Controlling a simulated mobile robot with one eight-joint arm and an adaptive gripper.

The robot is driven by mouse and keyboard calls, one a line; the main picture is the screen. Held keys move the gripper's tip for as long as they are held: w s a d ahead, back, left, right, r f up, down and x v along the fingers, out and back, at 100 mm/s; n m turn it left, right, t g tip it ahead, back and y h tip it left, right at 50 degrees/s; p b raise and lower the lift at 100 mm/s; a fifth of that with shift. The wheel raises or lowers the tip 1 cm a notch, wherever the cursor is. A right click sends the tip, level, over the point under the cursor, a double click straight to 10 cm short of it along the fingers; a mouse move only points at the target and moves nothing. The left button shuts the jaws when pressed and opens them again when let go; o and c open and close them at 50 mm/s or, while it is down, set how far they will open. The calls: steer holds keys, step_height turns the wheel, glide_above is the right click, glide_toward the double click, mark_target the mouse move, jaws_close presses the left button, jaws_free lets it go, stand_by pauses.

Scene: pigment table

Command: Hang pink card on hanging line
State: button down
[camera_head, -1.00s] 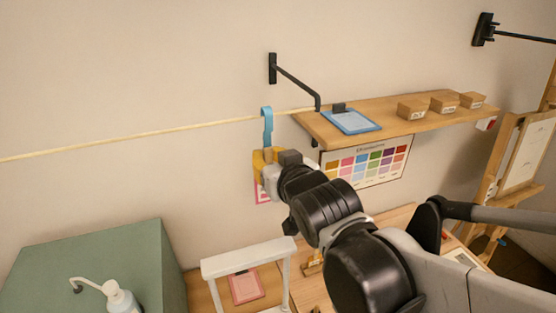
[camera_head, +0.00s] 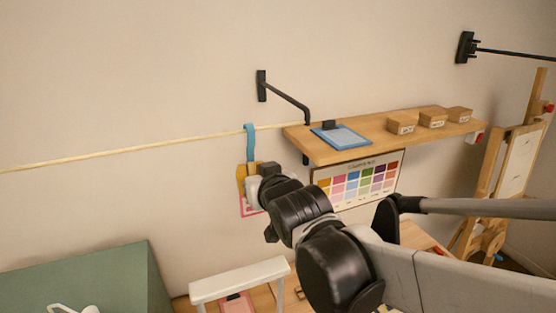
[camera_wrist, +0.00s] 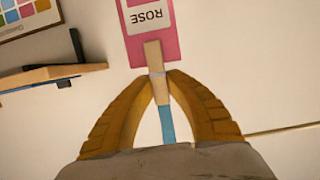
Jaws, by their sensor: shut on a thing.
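The pink card (camera_wrist: 153,43) shows in the wrist view with a white "ROSE" label. A wooden clip (camera_wrist: 155,60) is at its edge, with a blue strap or hook (camera_wrist: 167,124) beyond it. My gripper (camera_wrist: 159,82) has its yellow fingers shut on the wooden clip. In the head view the blue hook (camera_head: 250,143) stands up from my gripper (camera_head: 247,175) and its top is at the hanging line (camera_head: 150,149). I cannot tell whether the hook's bend is over the line or only in front of it. Part of the pink card (camera_head: 248,207) shows below my gripper.
A wooden shelf (camera_head: 370,140) right of the hook holds a blue clipboard (camera_head: 340,136) and several small wooden boxes (camera_head: 432,118). A black bracket (camera_head: 285,97) juts from the wall. A colour chart (camera_head: 357,180) hangs under the shelf. A white stand (camera_head: 240,279) is below.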

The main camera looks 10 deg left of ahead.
steer(key=c, duration=1.4)
jaws_free()
steer(key=shift+o, duration=0.2)
steer(key=v, duration=1.2)
steer(key=d+f+m+g+h+b, duration=0.1)
steer(key=d+f+h+b, duration=0.1)
steer(key=d+f+b, duration=0.45)
steer(key=d+f+m+h+b, duration=0.1)
steer(key=d+f+b, duration=0.3)
steer(key=f+b, duration=0.55)
steer(key=d+f+m+g+h+b, duration=0.15)
steer(key=d+f+b, duration=0.3)
steer(key=f, duration=0.75)
steer(key=s+d+f+m+g+h+b, duration=0.1)
steer(key=s+d+f+b, duration=0.2)
steer(key=f+b, duration=0.3)
steer(key=s+d+f+g+h+b, duration=0.1)
steer(key=s+d+f+b, duration=0.2)
steer(key=f, duration=1)
steer(key=s+d+f+m+g+h+b, duration=0.1)
steer(key=s+d+f+b, duration=0.3)
steer(key=d+f+b, duration=0.3)
step_height(320, 180, down, 3)
steer(key=b, duration=0.3)
steer(key=shift+d+m, duration=0.25)
steer(key=shift+m, duration=0.1)
steer(key=shift+r, duration=0.1)
